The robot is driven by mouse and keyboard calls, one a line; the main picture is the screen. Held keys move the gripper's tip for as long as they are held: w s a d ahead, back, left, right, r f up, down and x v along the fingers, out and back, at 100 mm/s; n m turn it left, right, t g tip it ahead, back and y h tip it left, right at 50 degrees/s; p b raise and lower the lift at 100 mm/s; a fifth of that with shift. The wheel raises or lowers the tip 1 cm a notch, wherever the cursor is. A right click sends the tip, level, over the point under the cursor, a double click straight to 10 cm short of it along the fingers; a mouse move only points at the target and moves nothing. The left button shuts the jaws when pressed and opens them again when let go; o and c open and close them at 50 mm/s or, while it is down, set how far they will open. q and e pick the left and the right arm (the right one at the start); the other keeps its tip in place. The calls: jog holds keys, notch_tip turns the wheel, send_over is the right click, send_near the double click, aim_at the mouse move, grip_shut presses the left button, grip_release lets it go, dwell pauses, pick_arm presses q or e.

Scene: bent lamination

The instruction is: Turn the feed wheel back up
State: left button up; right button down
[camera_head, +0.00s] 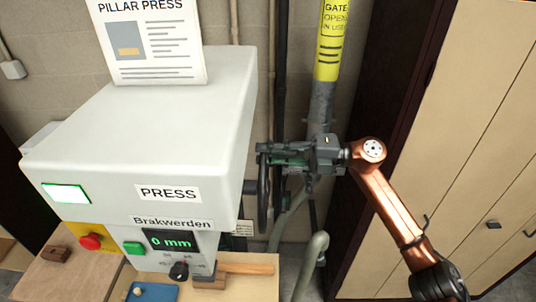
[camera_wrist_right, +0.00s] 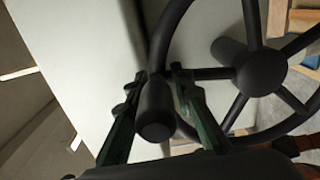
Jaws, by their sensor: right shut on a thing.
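The black feed wheel (camera_head: 263,195) is on the right side of the white press (camera_head: 130,130) and shows almost edge-on in the head view. In the right wrist view the wheel's rim, spokes and hub (camera_wrist_right: 260,72) show large. My right gripper (camera_head: 268,154) is at the wheel's upper rim. In the wrist view its green fingers (camera_wrist_right: 158,80) stand on both sides of the dark handle (camera_wrist_right: 155,112) on the rim and are shut on it. The press display (camera_head: 170,240) reads 0 mm. My left gripper is not in view.
A grey post with a yellow gate sign (camera_head: 331,40) stands behind my right gripper, with pipes beside it. Tan lockers (camera_head: 470,150) fill the right.

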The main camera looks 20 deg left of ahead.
jog(key=shift+w+r, duration=0.25)
jog(key=shift+r, duration=0.3)
jog(key=c, duration=2)
grip_release()
jog(key=shift+c, duration=0.2)
jog(key=o, duration=0.3)
jog(key=shift+w+a+f, duration=0.1)
jog(key=shift+f, duration=0.25)
jog(key=v, duration=1.2)
